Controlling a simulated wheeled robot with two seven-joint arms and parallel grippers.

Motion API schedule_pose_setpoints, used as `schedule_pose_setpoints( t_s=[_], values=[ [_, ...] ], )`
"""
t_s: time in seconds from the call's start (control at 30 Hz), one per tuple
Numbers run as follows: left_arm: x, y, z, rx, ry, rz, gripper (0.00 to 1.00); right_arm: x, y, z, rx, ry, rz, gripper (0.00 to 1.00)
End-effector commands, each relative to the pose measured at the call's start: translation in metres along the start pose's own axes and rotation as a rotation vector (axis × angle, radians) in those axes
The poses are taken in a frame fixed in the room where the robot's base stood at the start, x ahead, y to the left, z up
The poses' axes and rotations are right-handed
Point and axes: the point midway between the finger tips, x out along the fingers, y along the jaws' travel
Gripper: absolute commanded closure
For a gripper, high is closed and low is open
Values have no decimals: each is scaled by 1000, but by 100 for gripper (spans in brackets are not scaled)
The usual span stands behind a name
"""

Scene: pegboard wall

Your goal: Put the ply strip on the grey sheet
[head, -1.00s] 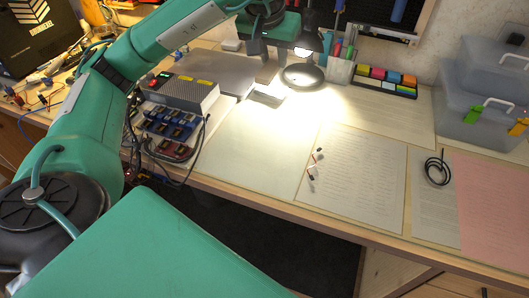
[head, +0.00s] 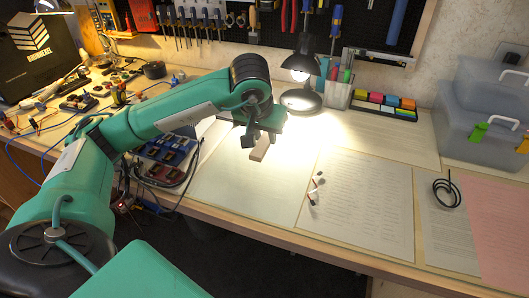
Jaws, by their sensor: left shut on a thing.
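My left gripper (head: 250,138) is shut on the ply strip (head: 260,148), a short pale tan piece at its fingertips. The gripper and strip are over the far part of a pale greenish sheet (head: 235,185); whether the strip touches the sheet I cannot tell. The fingers and arm hide part of the strip. A greyish printed sheet (head: 440,240), which looks like the grey sheet, lies at the right with a coiled black cable (head: 446,192) on it. My right gripper is not in view.
A lit desk lamp (head: 302,75), a pen holder (head: 339,94) and a sticky-note tray (head: 384,104) stand at the back. A printed sheet (head: 355,200) with small parts lies mid-bench. A pink sheet (head: 500,220) and clear bins (head: 480,130) are at right.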

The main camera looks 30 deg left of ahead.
Motion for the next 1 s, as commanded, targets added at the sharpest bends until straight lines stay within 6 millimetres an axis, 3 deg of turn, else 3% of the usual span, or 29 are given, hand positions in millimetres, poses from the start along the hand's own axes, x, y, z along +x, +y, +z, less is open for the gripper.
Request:
schedule_pose_setpoints(
  t_s=[0.4, 1.0],
  values=[
    [44, 0, 18, 0, -1, 0, 96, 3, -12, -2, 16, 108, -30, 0],
    [47, 0, 19, 0, 1, 0, 96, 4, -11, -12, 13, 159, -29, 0]
  ],
)
